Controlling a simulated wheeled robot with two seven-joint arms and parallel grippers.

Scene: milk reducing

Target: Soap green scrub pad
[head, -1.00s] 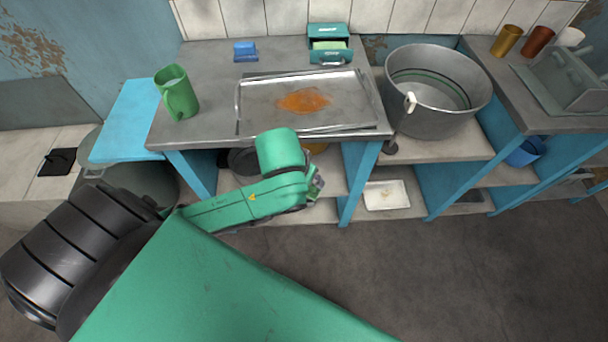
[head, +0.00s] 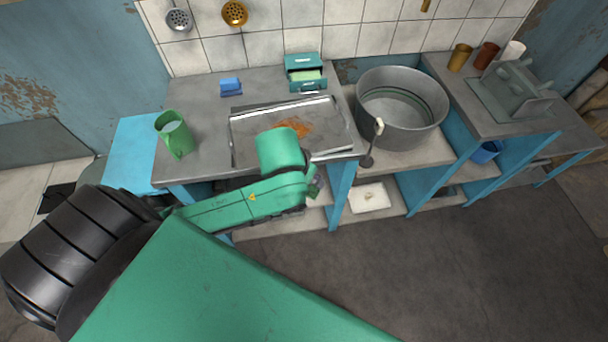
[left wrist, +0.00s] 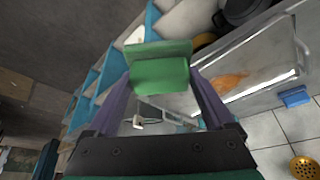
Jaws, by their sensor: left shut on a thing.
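In the left wrist view, a green scrub pad (left wrist: 160,76) is held between the purple fingers of my left gripper (left wrist: 162,84), which is shut on it. The pad is in the air, clear of the counter. A teal box (head: 304,62) with an open drawer holding something light green stands at the back. My right gripper is not in view.
A metal tray (head: 237,150) with an orange stain (head: 294,127) lies on the counter. A blue block (head: 231,86) lies behind it. A large metal pot (head: 402,117) stands to the right, with a ladle (head: 371,148) at its rim. Floor at the right is clear.

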